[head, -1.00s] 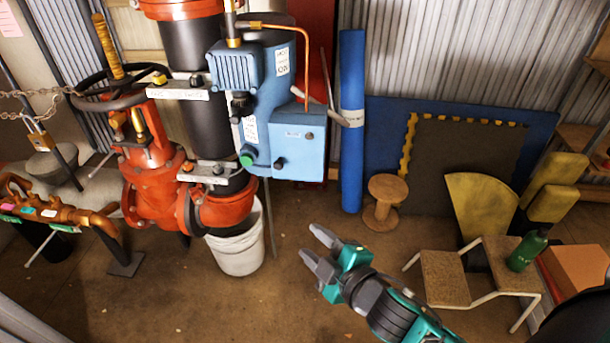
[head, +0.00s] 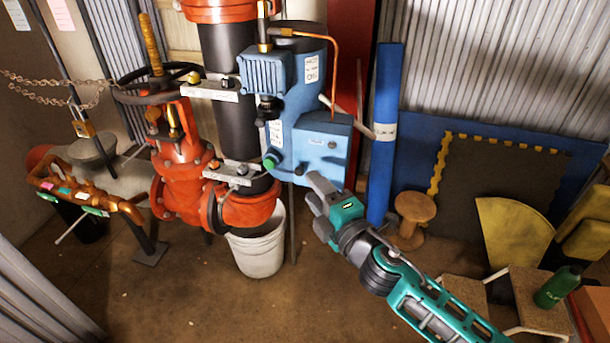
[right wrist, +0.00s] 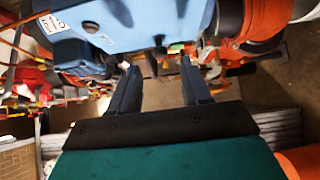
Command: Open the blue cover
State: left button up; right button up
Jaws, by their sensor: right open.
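The blue cover (head: 325,148) is the box-shaped front of a blue unit mounted beside a black and red pipe in the head view. It looks closed, with a small label and a round dark fastener on its face. My right gripper (head: 311,188) is open and empty, with its fingertips just below the cover's lower edge; I cannot tell whether they touch it. In the right wrist view, blue housing (right wrist: 135,22) fills the top, above the two spread fingers of my gripper (right wrist: 159,72). My left gripper is not in view.
Red valve pipework (head: 180,165) with a handwheel stands left of the unit. A white bucket (head: 258,250) is below on the floor. The floor in front is clear.

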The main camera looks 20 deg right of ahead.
aim_at(301, 174)
jog(key=shift+w+a, duration=0.25)
jog(key=shift+w, duration=0.95)
jog(key=shift+w+a, duration=0.2)
jog(key=shift+w, duration=0.95)
jog(key=shift+c, duration=0.3)
grip_shut()
